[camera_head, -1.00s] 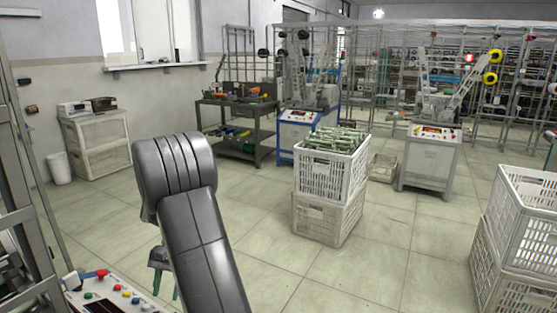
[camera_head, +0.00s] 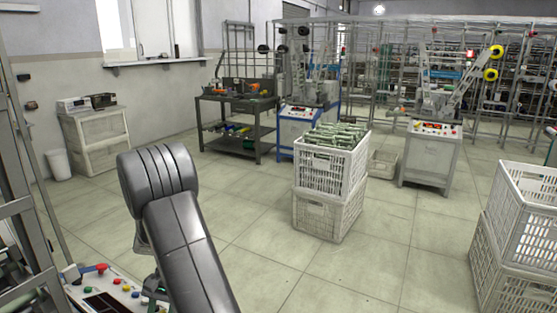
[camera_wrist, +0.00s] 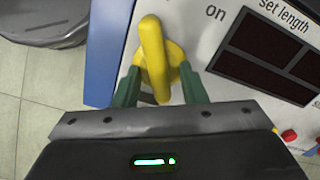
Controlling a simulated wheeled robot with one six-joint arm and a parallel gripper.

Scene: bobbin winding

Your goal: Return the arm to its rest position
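I cannot tell how far the fingertips stand off the panel. In the head view my dark arm rises at the lower left and hides most of the gripper; part of it shows beside the panel (camera_head: 103,300).
The panel has a red mushroom button (camera_head: 101,267) and dark displays (camera_wrist: 265,50). Two stacked white crates (camera_head: 328,213) with green bobbins on top stand mid-floor. More crates (camera_head: 515,230) stand at the right. The floor between is clear.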

